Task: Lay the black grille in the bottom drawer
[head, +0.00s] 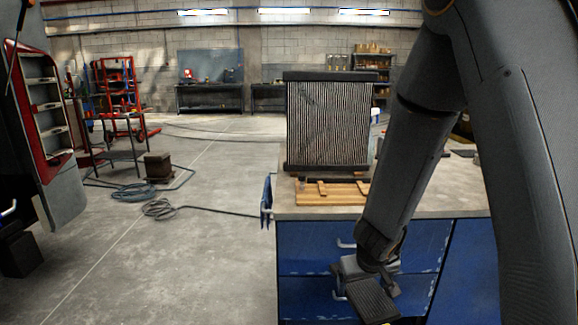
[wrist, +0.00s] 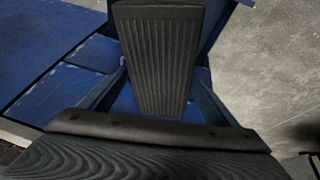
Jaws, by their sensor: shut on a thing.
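The black grille (head: 372,300), a ribbed dark panel, hangs from my gripper (head: 368,268) in front of the blue drawer unit (head: 305,262). In the wrist view the grille (wrist: 158,62) shows its long ribs and is held between the fingers of my gripper (wrist: 160,85), which are shut on it. Blue panels (wrist: 65,95) lie to its left and behind it. A lower drawer handle (head: 338,287) shows just left of the gripper. The grille and arm hide part of the lower drawer front, and I cannot tell how far the bottom drawer is open.
A large finned radiator (head: 328,125) stands on the bench top (head: 430,203) above the drawers, behind a wooden pallet (head: 330,198). Bare concrete floor (head: 190,270) lies open to the left, with coiled hoses (head: 135,191) farther off.

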